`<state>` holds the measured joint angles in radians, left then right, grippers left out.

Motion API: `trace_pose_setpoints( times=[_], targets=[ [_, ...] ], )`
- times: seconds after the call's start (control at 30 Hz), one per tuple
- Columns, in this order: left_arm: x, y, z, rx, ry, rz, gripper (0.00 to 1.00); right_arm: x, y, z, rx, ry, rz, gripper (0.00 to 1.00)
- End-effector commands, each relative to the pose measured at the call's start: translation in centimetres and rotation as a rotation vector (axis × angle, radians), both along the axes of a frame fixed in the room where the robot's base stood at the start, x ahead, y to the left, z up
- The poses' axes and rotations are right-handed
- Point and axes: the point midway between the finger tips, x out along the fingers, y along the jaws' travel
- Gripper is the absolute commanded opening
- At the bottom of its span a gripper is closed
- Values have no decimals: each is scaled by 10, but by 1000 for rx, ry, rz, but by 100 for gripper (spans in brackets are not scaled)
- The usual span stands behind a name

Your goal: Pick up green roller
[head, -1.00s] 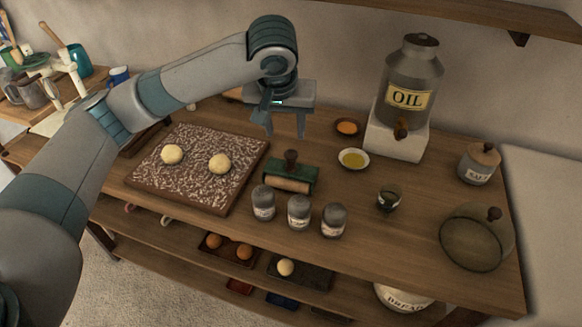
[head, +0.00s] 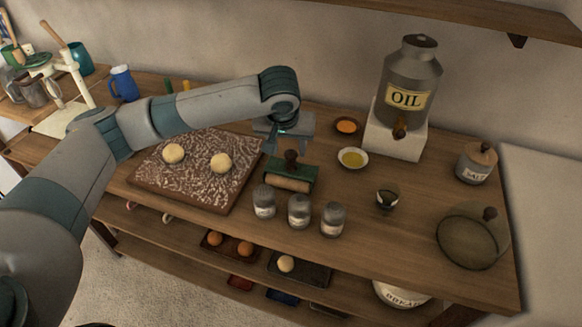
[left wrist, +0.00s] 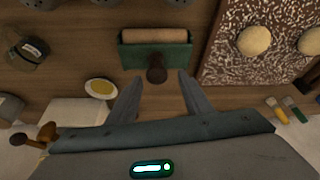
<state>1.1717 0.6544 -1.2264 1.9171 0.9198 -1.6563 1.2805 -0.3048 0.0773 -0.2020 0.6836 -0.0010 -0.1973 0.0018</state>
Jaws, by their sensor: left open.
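The green roller (head: 304,174) lies on the wooden table, with a green frame, a pale wooden cylinder along its near side and a dark knob handle on top. It also shows in the left wrist view (left wrist: 174,55), its dark knob pointing toward the fingers. My left gripper (head: 286,149) is open and empty, above and just behind the roller in the head view. In the left wrist view its two fingers (left wrist: 157,84) stand apart, with the knob between and just beyond their tips. No contact shows. The fingertips are partly hidden in the head view. My right gripper is not in view.
A speckled board (head: 187,195) with two dough balls lies left of the roller. Several grey-lidded shakers (head: 299,212) stand close in front. Small bowls (head: 353,158) and the oil jar (head: 407,90) stand to the right and behind.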

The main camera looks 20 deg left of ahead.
Motion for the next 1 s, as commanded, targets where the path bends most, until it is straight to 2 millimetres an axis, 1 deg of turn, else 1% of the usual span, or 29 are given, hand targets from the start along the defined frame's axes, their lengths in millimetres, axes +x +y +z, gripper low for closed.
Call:
trace_pose_setpoints(
  times=[0.13,0.23,0.37,0.43,0.5,0.57,0.67,0.83,1.0],
  targets=[
    [1,-1,-3,0,1,0,46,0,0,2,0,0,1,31],
    [2,-1,-9,2,2,1,46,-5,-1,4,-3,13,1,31],
    [4,-4,-22,1,3,1,46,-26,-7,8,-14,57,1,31],
    [7,-4,-33,1,3,2,46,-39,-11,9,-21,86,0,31],
    [10,-4,-40,1,2,2,46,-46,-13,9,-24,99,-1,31],
    [12,-3,-45,2,1,1,46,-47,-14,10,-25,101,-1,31],
    [14,-3,-50,0,0,-1,46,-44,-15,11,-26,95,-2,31],
    [14,-3,-51,0,0,-1,46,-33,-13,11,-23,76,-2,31],
    [14,-3,-50,0,0,-1,46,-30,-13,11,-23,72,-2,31]
  ],
)
